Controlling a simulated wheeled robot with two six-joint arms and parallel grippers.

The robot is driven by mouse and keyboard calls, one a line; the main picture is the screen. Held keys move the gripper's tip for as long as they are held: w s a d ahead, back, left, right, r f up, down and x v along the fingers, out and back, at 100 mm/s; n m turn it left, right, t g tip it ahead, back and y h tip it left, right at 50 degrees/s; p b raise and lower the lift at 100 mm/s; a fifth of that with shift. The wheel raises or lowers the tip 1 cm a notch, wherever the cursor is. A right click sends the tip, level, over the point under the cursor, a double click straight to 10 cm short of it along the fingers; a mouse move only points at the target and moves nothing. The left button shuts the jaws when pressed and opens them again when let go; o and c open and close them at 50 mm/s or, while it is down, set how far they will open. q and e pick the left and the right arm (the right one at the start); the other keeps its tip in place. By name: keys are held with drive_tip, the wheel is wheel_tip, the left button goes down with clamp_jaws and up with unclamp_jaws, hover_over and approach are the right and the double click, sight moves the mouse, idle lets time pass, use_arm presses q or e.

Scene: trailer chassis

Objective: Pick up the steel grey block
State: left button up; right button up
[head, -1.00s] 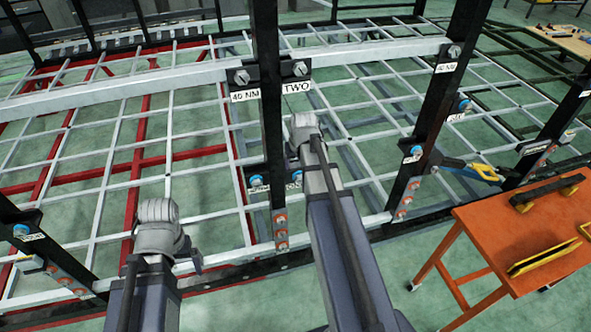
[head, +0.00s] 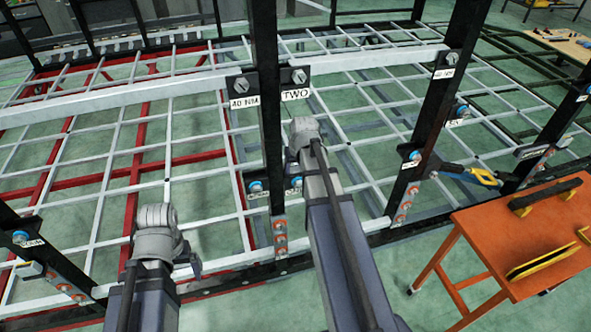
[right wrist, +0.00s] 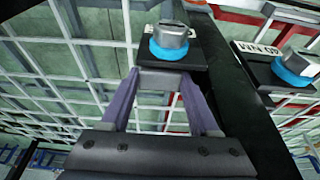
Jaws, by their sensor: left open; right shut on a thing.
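In the right wrist view, my right gripper (right wrist: 166,82) has its two purple-grey fingers converging on a small plain grey block (right wrist: 163,79). They are shut on it, and it appears to be the steel grey block. It lies just below a bolt with a blue ring in that picture; whether it touches the black bracket there I cannot tell.
Black posts with bolted brackets (head: 240,85) and labels, including "TWO", stand close around my right arm. A silver lattice chassis (head: 190,130) with red beams fills the middle. An orange table (head: 500,235) at right holds black and yellow tools.

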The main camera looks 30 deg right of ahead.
sight(297, 170)
wheel_tip(297, 170, up, 7)
drive_tip(key=p, duration=0.6)
drive_tip(key=s+d, duration=0.2)
drive_tip(key=d, duration=0.7)
drive_tip(key=s+d, duration=0.2)
drive_tip(key=d, duration=0.8)
drive_tip(key=shift+s+f, duration=0.3)
drive_tip(key=shift+d+f, duration=0.1)
